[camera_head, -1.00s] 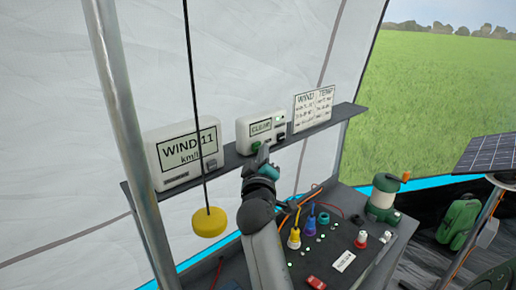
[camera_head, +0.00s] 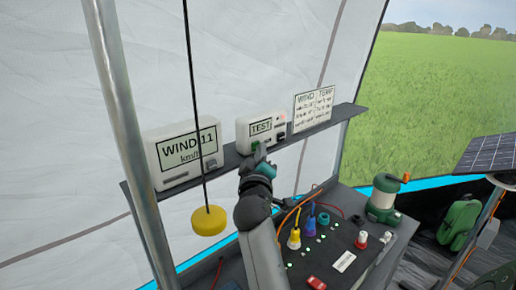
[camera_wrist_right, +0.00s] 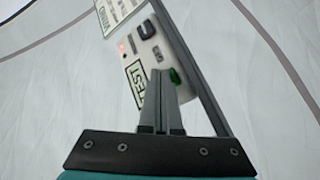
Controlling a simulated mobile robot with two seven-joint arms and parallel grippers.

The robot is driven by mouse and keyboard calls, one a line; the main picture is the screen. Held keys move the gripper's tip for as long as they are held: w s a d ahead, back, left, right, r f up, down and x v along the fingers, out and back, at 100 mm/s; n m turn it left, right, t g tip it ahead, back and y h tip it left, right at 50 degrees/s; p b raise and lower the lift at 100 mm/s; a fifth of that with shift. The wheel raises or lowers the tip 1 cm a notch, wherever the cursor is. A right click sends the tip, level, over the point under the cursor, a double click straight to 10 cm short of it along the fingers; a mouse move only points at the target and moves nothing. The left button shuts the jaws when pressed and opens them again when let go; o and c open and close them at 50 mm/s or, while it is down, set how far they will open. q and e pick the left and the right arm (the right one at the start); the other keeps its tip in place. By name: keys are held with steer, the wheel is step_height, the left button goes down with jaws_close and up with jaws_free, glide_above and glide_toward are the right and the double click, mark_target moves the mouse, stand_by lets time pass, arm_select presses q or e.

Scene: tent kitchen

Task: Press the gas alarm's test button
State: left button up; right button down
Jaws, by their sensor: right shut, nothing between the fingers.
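The gas alarm (camera_head: 260,127) is a white box on the dark shelf. Its display reads TEST, and a small red light shows at its upper right. A green button (camera_wrist_right: 175,76) is on its front, below the display, and also shows in the head view (camera_head: 254,143). My right gripper (camera_head: 260,153) is shut and empty, with its tips at the lower front of the alarm. In the wrist view the fingertips (camera_wrist_right: 160,76) appear right beside the green button. I cannot tell whether they touch it. My left gripper is not in view.
A wind display (camera_head: 183,153) and a wind and temperature card (camera_head: 314,108) stand on the same shelf (camera_head: 222,160). A yellow disc (camera_head: 209,221) hangs on a cord left of my arm. A panel with plugs (camera_head: 330,245) and a green lantern (camera_head: 384,198) are below right.

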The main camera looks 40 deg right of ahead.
steer(key=shift+s, duration=0.15)
steer(key=shift+s+p, duration=0.5)
steer(key=shift+s, duration=0.25)
steer(key=shift+s+d+p, duration=0.15)
steer(key=shift+s+p, duration=0.4)
steer(key=shift+s, duration=0.7)
steer(key=shift+s+d+p, duration=0.1)
steer(key=shift+s+p, duration=0.4)
steer(key=shift+s, duration=0.75)
